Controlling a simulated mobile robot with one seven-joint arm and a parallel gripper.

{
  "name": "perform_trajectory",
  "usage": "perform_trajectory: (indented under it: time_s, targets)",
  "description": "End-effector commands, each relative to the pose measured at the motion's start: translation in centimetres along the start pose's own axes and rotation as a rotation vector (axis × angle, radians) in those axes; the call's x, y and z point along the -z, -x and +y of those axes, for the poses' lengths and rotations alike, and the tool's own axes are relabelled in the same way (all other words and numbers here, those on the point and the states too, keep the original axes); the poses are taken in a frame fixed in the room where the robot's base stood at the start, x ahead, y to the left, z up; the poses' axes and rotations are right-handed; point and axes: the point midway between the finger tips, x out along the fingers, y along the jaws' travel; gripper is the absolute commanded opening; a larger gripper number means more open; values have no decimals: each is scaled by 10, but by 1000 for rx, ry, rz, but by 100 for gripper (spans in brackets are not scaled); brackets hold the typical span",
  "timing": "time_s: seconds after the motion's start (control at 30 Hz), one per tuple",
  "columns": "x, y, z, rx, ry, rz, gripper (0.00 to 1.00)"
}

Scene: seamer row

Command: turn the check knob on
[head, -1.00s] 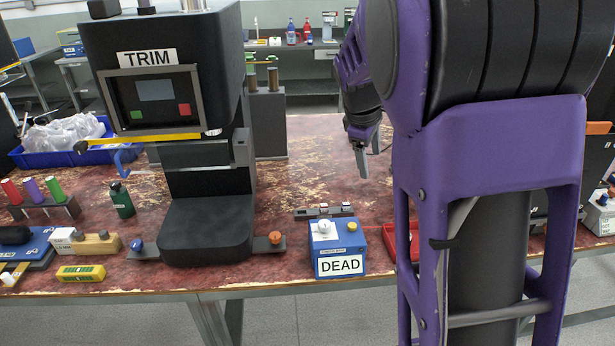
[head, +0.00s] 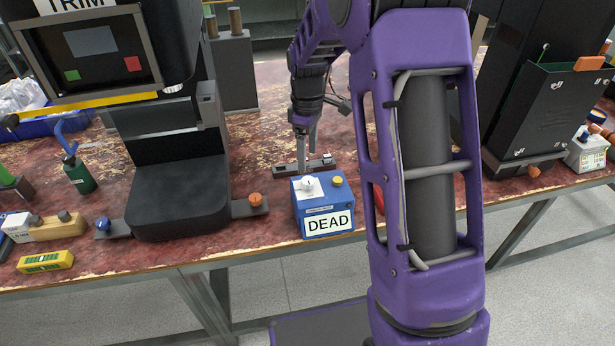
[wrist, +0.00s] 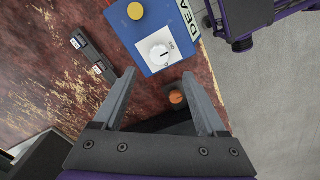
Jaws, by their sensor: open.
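A blue box (head: 322,208) with a white label reading DEAD stands near the front edge of the table. On its top are a white knob (head: 311,185) and a yellow button (head: 337,181). In the wrist view the white knob (wrist: 160,53) lies just beyond the fingertips, its dial markings small. My gripper (head: 306,160) points down above and behind the box, apart from it. In the wrist view my gripper (wrist: 158,76) is open and empty, its fingers spread to either side of the line to the knob.
A small rail (head: 322,162) lies behind the box. The black TRIM machine (head: 178,195) stands left, with an orange knob (head: 255,199) on its base; that orange knob (wrist: 176,97) shows between my fingers. A black machine (head: 535,110) and a white box (head: 586,151) are at right.

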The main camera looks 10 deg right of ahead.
Motion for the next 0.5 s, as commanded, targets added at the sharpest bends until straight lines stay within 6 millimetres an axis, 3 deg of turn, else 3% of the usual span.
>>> perform_trajectory:
  time_s: [0.03,0.2,0.5]
  targets:
    - [0,-14,-1,3,0,-2,74]
    - [0,-48,-1,3,-1,-2,74]
    - [0,-77,0,-1,-1,0,74]
